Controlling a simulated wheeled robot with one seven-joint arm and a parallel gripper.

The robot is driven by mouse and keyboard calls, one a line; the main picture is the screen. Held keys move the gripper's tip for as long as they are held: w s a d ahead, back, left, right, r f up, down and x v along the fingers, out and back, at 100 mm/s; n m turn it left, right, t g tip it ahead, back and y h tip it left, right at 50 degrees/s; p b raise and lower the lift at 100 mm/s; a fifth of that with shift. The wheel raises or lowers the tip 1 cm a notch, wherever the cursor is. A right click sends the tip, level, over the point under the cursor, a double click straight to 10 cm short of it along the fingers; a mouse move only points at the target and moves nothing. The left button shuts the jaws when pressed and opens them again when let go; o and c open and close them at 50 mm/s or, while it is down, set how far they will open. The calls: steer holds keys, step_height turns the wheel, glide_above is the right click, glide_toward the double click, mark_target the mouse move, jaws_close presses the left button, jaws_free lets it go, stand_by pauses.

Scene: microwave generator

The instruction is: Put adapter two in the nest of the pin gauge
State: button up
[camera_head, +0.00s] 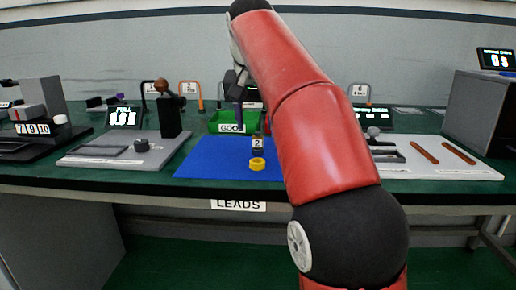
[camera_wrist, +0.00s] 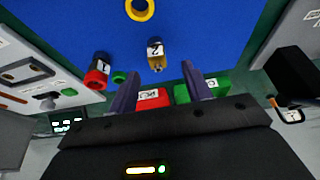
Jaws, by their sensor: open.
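Adapter two is the small dark block with a white "2" label (camera_head: 258,146). It stands on the blue mat near its right part and also shows in the wrist view (camera_wrist: 155,50). My gripper (camera_head: 239,108) is above the back of the mat, in front of the green bin, with its fingers pointing down. In the wrist view its two purple fingers (camera_wrist: 160,72) are apart with nothing between them; the adapter lies beyond the fingertips. A grey plate at the right (camera_head: 430,160) carries a small fixture and a display, possibly the pin gauge; its lettering is unclear and my arm partly hides it.
A yellow ring (camera_head: 257,164) lies in front of the adapter on the blue mat (camera_head: 205,160). A green bin labelled GOOD (camera_head: 220,125) stands behind. A red bin (camera_wrist: 150,101) and a red part (camera_wrist: 97,75) show in the wrist view. A pull tester (camera_head: 125,148) stands left.

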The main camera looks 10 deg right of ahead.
mark_target(257, 133)
steer(key=b+x, duration=0.1)
steer(key=x, duration=0.2)
steer(key=b+x, duration=0.1)
steer(key=x, duration=0.2)
steer(key=shift+d, duration=0.25)
jaws_close()
